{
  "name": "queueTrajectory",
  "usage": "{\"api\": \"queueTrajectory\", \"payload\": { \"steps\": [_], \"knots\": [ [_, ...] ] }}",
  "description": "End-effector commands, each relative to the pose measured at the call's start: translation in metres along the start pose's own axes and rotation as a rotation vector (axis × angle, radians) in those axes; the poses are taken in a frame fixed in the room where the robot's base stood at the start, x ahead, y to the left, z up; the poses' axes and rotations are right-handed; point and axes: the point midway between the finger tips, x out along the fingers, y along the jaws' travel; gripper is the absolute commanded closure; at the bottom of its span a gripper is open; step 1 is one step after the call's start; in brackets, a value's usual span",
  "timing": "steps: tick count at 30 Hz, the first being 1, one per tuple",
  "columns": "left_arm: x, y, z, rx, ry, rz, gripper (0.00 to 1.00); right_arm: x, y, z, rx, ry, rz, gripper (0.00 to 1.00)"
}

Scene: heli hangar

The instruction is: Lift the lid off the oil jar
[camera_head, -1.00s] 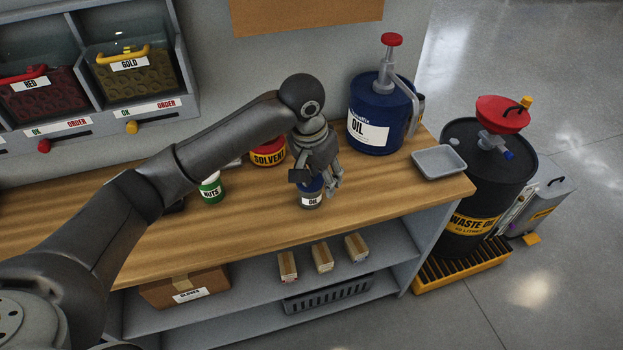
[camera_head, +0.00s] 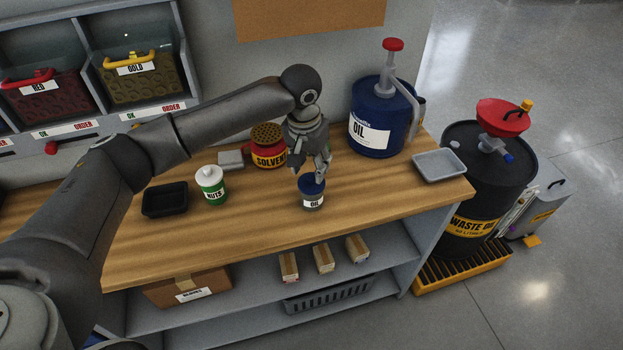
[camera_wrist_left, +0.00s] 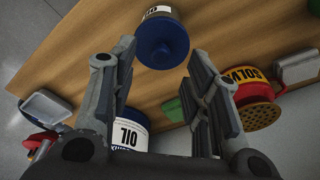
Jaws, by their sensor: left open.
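The small oil jar (camera_head: 312,202) stands upright on the wooden bench, with a white OIL label and its blue lid (camera_head: 311,185) on top. My left gripper (camera_head: 309,176) is open, pointing down just above and behind the lid. In the left wrist view its fingers (camera_wrist_left: 160,58) are spread, with the lid beyond their tips and nothing between them. My right gripper is in neither view.
The red solvent can (camera_head: 269,152) stands close behind-left of the gripper. A green nuts jar (camera_head: 212,190) and black tray (camera_head: 165,212) are farther left. A big blue oil pump can (camera_head: 372,132) and grey tray (camera_head: 440,150) stand right. The bench front is clear.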

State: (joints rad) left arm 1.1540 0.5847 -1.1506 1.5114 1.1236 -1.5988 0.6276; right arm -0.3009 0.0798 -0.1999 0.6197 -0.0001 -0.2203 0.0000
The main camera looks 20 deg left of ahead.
Motion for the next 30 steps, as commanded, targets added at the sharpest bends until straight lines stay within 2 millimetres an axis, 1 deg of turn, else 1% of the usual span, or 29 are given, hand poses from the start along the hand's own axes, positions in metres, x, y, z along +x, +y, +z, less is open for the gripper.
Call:
{"api": "queueTrajectory", "payload": {
  "steps": [1, 3, 6, 10, 15, 16, 17, 24, 30],
  "knots": [
    [0.005, 0.0, 0.0, 0.0, -0.004, -0.001, 0.56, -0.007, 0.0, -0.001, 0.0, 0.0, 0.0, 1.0],
    [0.016, -0.001, 0.0, 0.0, -0.004, -0.002, 0.56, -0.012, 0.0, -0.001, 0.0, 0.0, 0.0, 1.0],
    [0.03, -0.001, 0.0, 0.0, -0.003, -0.002, 0.56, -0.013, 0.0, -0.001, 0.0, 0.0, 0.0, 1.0],
    [0.038, -0.001, 0.0, 0.001, 0.0, -0.001, 0.56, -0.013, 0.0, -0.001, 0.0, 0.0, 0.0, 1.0],
    [0.038, -0.001, 0.0, 0.001, 0.0, -0.001, 0.56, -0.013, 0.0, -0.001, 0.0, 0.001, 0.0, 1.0],
    [0.038, -0.001, 0.0, 0.001, 0.0, -0.001, 0.58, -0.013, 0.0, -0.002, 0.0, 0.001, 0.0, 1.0],
    [0.038, -0.001, 0.0, 0.001, 0.0, -0.001, 0.61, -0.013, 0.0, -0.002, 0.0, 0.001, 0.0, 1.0],
    [0.038, -0.001, 0.0, 0.001, 0.0, -0.001, 0.92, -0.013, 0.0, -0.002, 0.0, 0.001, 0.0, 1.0],
    [0.038, -0.001, 0.0, 0.001, 0.0, -0.001, 0.93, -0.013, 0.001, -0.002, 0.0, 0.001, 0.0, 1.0]
  ]
}}
